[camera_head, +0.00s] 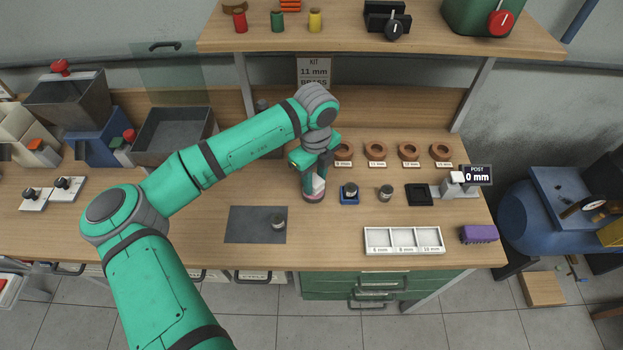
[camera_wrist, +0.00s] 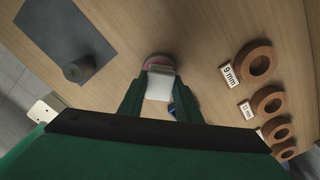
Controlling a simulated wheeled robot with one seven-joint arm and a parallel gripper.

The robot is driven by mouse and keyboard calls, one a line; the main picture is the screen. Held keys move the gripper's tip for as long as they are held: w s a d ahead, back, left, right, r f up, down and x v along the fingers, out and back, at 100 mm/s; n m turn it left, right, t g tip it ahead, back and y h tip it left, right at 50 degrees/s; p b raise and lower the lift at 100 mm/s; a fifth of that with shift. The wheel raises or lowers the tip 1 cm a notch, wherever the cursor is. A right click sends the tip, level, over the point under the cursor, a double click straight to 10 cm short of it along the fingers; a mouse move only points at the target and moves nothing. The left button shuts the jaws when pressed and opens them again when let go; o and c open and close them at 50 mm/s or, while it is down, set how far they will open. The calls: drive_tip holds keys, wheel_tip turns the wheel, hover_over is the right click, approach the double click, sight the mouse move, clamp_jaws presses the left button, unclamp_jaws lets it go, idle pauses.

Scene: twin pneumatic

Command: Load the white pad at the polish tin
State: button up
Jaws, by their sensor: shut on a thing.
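My gripper (camera_head: 315,182) is on the workbench, pointing down, shut on the white pad (camera_head: 319,184). In the wrist view the pad (camera_wrist: 160,86) shows as a white block between the two dark green fingers. The polish tin (camera_head: 313,196) is a round pinkish tin directly beneath the pad. It also shows in the wrist view (camera_wrist: 156,62), just past the pad's end. The pad's lower end is at the tin's opening; whether it touches the polish inside is hidden.
A blue holder (camera_head: 349,198) and a small metal cylinder (camera_head: 386,192) stand right of the tin. A dark mat (camera_head: 240,225) with another cylinder (camera_head: 278,221) lies to the left. Several brown rings (camera_head: 376,150) stand behind. A white three-part tray (camera_head: 404,251) is at the front.

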drive_tip(key=shift+a+f, duration=0.15)
drive_tip(key=shift+a, duration=0.05)
idle(0.3)
drive_tip(key=shift+w+f, duration=0.1)
drive_tip(key=shift+f, duration=0.1)
drive_tip(key=shift+a+f, duration=0.1)
idle(0.4)
drive_tip(key=shift+d, duration=0.25)
drive_tip(key=shift+a+f, duration=0.15)
idle(0.6)
